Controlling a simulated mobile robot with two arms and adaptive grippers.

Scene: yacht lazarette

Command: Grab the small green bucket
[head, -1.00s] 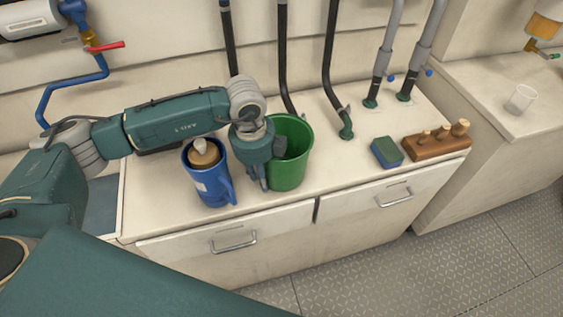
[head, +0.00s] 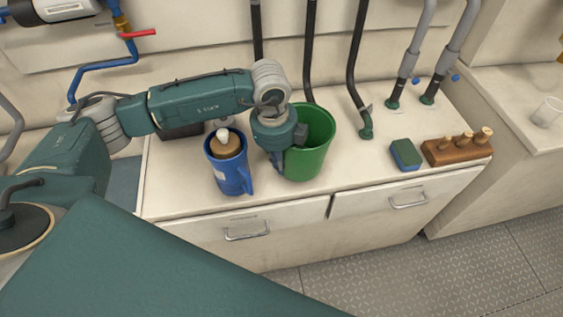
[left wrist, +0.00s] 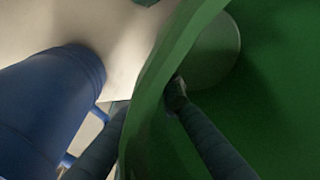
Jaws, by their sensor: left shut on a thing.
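The small green bucket (head: 313,150) stands upright on the counter in the head view, to the right of a blue jug. My left gripper (head: 277,165) is at the bucket's left side, pointing down. In the left wrist view the green bucket wall (left wrist: 150,110) runs between my two fingers (left wrist: 148,112). One finger is inside the bucket and one is outside, and the gripper is shut on the wall. The outer finger is partly hidden by the wall. My right gripper does not show.
The blue jug (head: 228,175) with a wooden-topped item inside stands close on the left, its handle toward the bucket. A green-and-blue sponge (head: 406,155) and a wooden block with pegs (head: 457,150) lie to the right. Black hoses (head: 357,70) rise behind. Drawers (head: 245,230) line the counter front.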

